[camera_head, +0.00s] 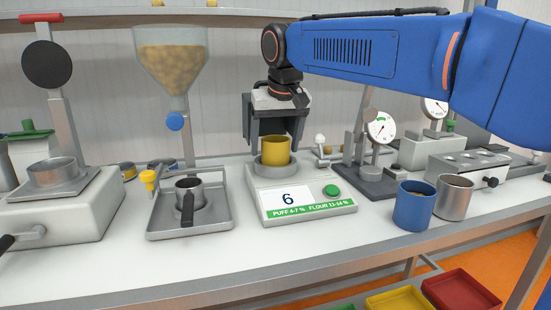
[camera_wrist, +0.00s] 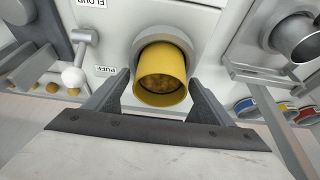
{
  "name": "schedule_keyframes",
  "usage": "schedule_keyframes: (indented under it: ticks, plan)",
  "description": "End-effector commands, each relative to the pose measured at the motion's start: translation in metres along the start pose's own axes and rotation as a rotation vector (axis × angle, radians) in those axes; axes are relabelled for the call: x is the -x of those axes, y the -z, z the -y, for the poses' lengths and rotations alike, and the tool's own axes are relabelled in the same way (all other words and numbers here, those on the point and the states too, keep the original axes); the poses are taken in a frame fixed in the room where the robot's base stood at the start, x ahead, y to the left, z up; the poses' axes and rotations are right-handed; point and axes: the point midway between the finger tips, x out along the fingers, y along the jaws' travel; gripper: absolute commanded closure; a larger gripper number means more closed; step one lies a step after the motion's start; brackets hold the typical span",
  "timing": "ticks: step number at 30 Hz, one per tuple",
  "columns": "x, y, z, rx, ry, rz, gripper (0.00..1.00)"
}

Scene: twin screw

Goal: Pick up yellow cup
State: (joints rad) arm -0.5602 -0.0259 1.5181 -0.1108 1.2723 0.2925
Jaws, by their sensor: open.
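The yellow cup (camera_head: 276,151) stands upright on the round pan of a white scale (camera_head: 262,180). The scale display reads 6. My gripper (camera_head: 273,135) is pointing down at the cup from above and behind it. In the wrist view the yellow cup (camera_wrist: 161,76) sits between the two fingers of my gripper (camera_wrist: 160,82), with brown contents visible inside. The fingers are open, one on each side, with gaps to the cup wall. The cup's lower part is partly hidden by the pan in the head view.
A blue cup (camera_head: 413,206) and a metal cup (camera_head: 453,197) stand right of the scale. A tray with a small handled pot (camera_head: 188,195) is on the left. A dial gauge stand (camera_head: 380,130) is at right. A hopper (camera_head: 171,60) hangs behind.

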Motion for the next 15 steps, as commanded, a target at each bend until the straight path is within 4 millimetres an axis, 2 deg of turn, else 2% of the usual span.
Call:
schedule_keyframes:
  ticks: [1,7,9,15]
  plan:
    - [0.0001,0.0,0.0001,0.0,0.0,0.0,0.24]
    - [0.0002,0.0,0.0001,0.0,0.0,0.0,0.71]
    - [0.0004,0.0001,0.0001,0.0,0.0,0.0,0.74]
    - [0.0009,0.0003,0.0001,0.0,0.0,-0.001,0.74]
